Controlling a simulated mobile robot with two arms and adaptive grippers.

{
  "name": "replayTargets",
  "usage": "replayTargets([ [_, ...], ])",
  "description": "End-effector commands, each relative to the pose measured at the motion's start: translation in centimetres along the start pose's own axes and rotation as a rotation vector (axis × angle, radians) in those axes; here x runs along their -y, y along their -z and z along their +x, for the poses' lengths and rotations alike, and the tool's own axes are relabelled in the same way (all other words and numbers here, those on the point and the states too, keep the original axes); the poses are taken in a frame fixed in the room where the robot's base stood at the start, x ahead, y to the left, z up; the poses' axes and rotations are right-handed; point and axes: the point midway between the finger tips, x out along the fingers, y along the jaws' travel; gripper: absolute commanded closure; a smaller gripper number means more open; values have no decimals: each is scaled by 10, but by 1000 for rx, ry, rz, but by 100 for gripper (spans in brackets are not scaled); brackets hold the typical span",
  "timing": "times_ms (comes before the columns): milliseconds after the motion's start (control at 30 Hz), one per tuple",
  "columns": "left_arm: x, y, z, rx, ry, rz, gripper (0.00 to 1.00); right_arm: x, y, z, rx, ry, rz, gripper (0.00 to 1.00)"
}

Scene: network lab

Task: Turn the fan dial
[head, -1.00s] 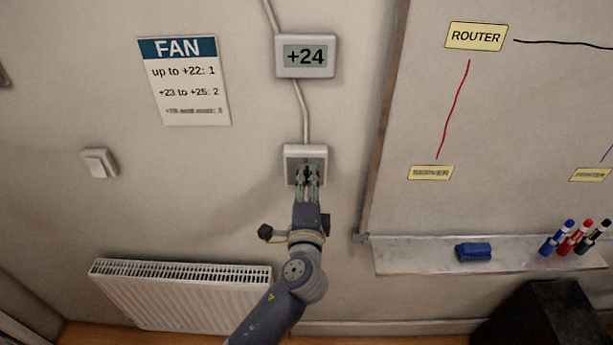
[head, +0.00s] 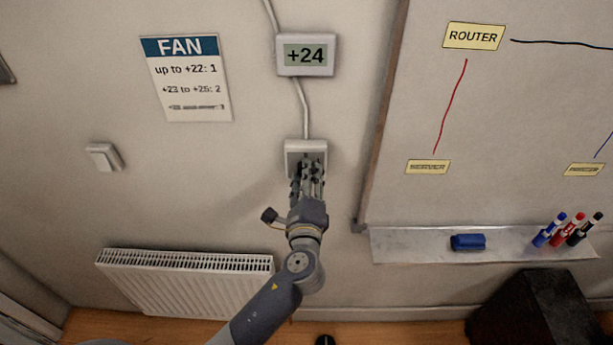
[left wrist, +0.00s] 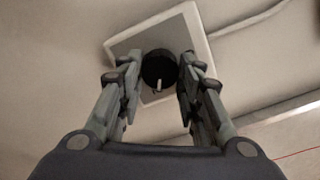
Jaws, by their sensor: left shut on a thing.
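The fan dial is a round black knob (left wrist: 159,69) with a pale pointer mark, in the left wrist view. It sits on a square white wall box (head: 293,146) with a grey face, which also shows in the left wrist view (left wrist: 196,38). My left gripper (head: 307,166) reaches up to this box, and its fingers hide the dial in the head view. In the left wrist view its two fingers (left wrist: 160,70) are on either side of the dial, shut on it. A display (head: 306,56) above reads +24. The FAN sign (head: 186,78) reads "up to +22: 1" and "+23 to +25: 2"; its last line is blurred.
A whiteboard (head: 510,120) stands to the right, its tray (head: 415,245) holding a blue eraser (head: 468,242) and markers (head: 567,230). A light switch (head: 104,157) and radiator (head: 185,285) are to the left. A cable (head: 303,110) joins display and box.

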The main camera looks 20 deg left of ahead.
Motion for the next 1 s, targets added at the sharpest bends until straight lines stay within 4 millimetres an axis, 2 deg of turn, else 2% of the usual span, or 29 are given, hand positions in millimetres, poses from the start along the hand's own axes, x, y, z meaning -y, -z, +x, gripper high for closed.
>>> replayTargets([
  [233,-1,1,0,-2,-1,0,91,0,0,0,0,-1,0,60],
  [267,-1,1,0,-2,-1,0,65,0,0,0,0,-1,0,60],
  [333,-1,1,0,-2,-1,-1,49,-1,0,0,0,-1,0,60],
  [733,-1,1,-4,-2,-1,-1,48,-6,-2,0,2,-6,-2,60],
  [867,-2,1,-20,-3,-3,-1,48,-4,-1,0,1,-5,-1,60],
  [1000,-2,2,-50,-5,-4,-1,48,-3,-1,0,1,-3,-1,60],
])
